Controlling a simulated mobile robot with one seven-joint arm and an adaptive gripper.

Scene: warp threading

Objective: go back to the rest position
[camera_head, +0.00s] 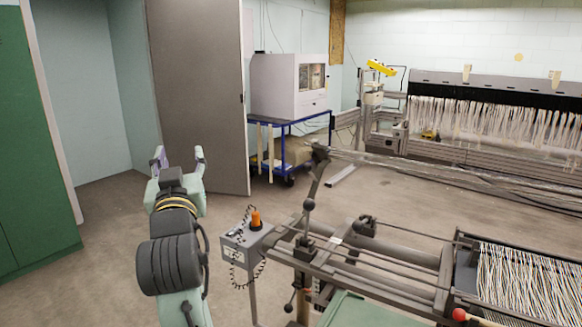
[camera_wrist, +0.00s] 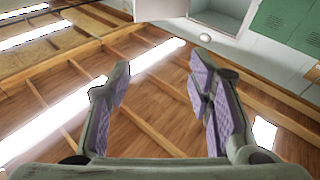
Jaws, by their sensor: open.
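My gripper (camera_head: 178,157) is raised at the left of the head view, with its fingers pointing up. Its two fingers stand apart with nothing between them.
A grey control box (camera_head: 246,240) with an orange knob stands right of my arm. The metal loom frame (camera_head: 375,262) fills the lower right. A grey door (camera_head: 198,90) and green lockers (camera_head: 30,150) stand behind and left. A white machine (camera_head: 283,88) rests on a blue cart. Open floor lies between.

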